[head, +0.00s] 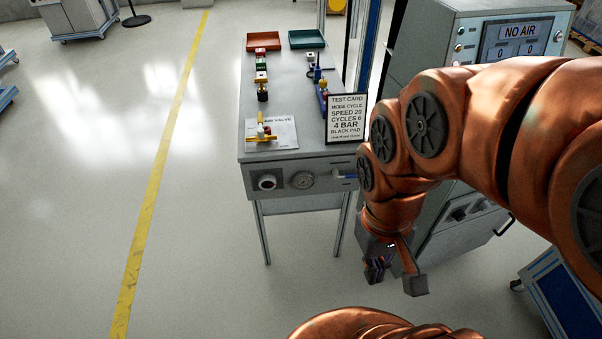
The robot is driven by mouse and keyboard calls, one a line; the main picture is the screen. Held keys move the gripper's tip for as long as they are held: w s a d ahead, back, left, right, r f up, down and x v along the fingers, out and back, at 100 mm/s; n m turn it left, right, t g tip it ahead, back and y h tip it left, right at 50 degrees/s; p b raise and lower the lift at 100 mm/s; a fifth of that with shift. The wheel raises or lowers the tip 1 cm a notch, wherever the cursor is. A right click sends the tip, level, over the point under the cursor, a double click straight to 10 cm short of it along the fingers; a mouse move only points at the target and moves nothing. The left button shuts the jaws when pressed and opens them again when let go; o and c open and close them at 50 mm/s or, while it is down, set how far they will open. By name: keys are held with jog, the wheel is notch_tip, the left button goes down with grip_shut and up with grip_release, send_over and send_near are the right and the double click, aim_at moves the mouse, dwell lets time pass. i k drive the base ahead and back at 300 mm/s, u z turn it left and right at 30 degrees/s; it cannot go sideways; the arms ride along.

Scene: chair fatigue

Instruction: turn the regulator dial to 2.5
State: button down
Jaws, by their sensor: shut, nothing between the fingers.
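A yellow-handled valve (262,136) lies on the workbench (275,100). A test card (346,118) reading "4 BAR" stands at the right edge. The cabinet (480,225) shows "NO AIR" on its display (517,42).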

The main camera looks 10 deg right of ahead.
aim_at(267, 182)
jog(key=u, duration=0.45)
jog(key=k, duration=0.55)
jog(key=u, duration=0.95)
jog(key=k, duration=0.8)
jog(key=u, duration=0.1)
jog(key=i, duration=0.75)
jog(key=u, duration=0.1)
